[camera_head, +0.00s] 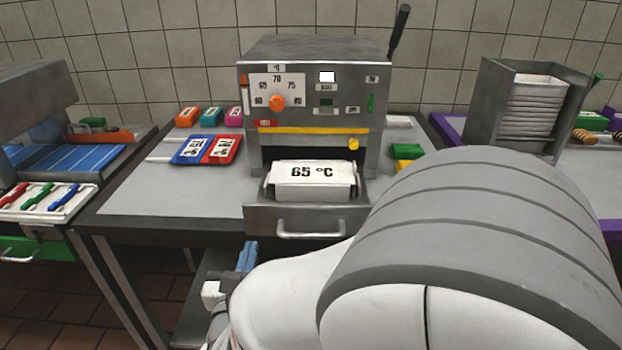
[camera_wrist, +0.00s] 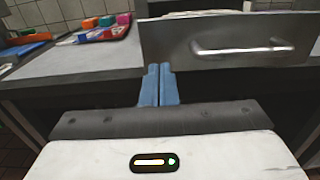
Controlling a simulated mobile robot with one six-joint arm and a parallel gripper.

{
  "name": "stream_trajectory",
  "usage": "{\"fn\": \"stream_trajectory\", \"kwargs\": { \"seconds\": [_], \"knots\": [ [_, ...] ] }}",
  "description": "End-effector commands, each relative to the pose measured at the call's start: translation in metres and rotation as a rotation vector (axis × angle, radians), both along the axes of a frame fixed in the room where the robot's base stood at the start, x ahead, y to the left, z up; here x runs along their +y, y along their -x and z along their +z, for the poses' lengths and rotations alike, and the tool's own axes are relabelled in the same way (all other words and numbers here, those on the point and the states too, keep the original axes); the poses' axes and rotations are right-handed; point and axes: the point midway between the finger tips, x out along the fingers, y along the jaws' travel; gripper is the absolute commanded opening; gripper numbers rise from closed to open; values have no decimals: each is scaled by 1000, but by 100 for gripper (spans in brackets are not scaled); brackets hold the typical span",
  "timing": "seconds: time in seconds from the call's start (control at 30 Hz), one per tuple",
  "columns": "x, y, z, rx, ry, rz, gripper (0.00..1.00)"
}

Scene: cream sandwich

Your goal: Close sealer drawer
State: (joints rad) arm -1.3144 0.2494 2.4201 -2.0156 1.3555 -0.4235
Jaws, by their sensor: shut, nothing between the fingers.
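The sealer (camera_head: 318,105) is a grey metal machine on the middle table. Its drawer (camera_head: 258,222) is pulled out at the bottom front, with a silver bar handle (camera_head: 310,235). A white block marked "65 °C" (camera_head: 312,178) lies in the drawer. In the wrist view the drawer front (camera_wrist: 165,45) fills the upper right, with its handle (camera_wrist: 252,48) across it. My gripper (camera_wrist: 158,70) has its blue fingers together and empty, at the drawer front's lower left. In the head view my gripper (camera_head: 247,255) is below and left of the drawer. I cannot tell whether it touches.
Blue and red cards (camera_head: 207,149) lie on the table left of the sealer, with several small coloured blocks (camera_head: 210,117) behind. A grey holder (camera_head: 527,105) stands at the right. A blue-topped station (camera_head: 70,158) is at the left. The table's left front is clear.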

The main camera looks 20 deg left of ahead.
Motion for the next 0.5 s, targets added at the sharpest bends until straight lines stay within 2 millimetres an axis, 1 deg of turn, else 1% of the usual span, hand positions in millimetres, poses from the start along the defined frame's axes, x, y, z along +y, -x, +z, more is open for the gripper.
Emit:
{"fn": "stream_trajectory", "kwargs": {
  "seconds": [0.03, 0.2, 0.33, 0.5],
  "knots": [
    [1, -12, -1, 1, 0, -5, 0],
    [8, -38, -1, 1, 0, -4, 0],
    [11, -49, 0, 1, 0, -2, 0],
    [13, -54, 0, 1, 0, 1, 0]
  ]
}}
